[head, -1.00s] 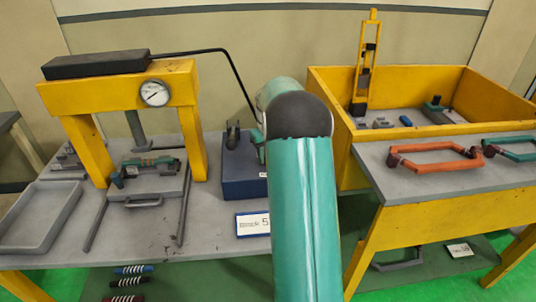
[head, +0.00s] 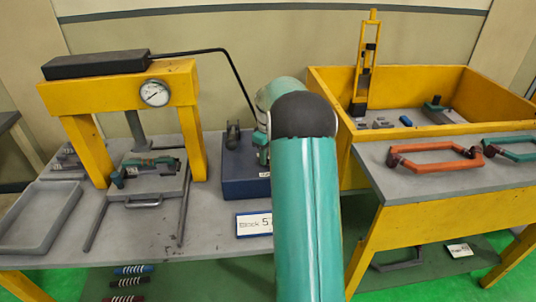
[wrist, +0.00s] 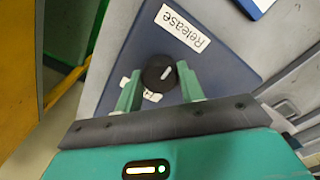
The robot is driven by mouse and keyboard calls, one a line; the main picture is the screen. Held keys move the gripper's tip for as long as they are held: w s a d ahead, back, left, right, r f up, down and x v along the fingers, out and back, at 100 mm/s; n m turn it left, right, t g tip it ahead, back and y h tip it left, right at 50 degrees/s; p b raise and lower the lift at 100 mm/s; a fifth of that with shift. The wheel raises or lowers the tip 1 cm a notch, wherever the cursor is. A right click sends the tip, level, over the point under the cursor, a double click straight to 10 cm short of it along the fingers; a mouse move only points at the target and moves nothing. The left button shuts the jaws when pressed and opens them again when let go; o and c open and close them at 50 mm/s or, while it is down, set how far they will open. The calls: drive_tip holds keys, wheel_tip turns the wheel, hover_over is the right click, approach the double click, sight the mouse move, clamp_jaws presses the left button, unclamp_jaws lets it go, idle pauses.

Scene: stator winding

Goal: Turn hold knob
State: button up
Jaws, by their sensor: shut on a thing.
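The knob (wrist: 158,73) is round and black with a white pointer mark, and it stands on the dark blue block in the wrist view. My gripper (wrist: 160,69) has its two green fingers on either side of the knob and is shut on it. A white label reading "Release" (wrist: 182,28) lies above the knob in the picture. A second label (wrist: 150,96) is mostly hidden by the knob and left finger. In the head view, the dark blue block (head: 240,180) is partly covered by my arm, and the gripped knob cannot be made out.
A yellow press frame (head: 115,97) with a gauge (head: 155,93) stands at left, beside a grey tray (head: 35,215). A dark fitting (head: 232,137) stands on the block. A yellow-walled bin (head: 490,95) and a table with orange handles (head: 430,165) are at right.

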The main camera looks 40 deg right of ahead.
drive_tip(key=o, duration=1)
drive_tip(key=shift+c, duration=0.2)
drive_tip(key=shift+r, duration=0.1)
wheel_tip(320, 180, up, 14)
drive_tip(key=shift+f, duration=0.2)
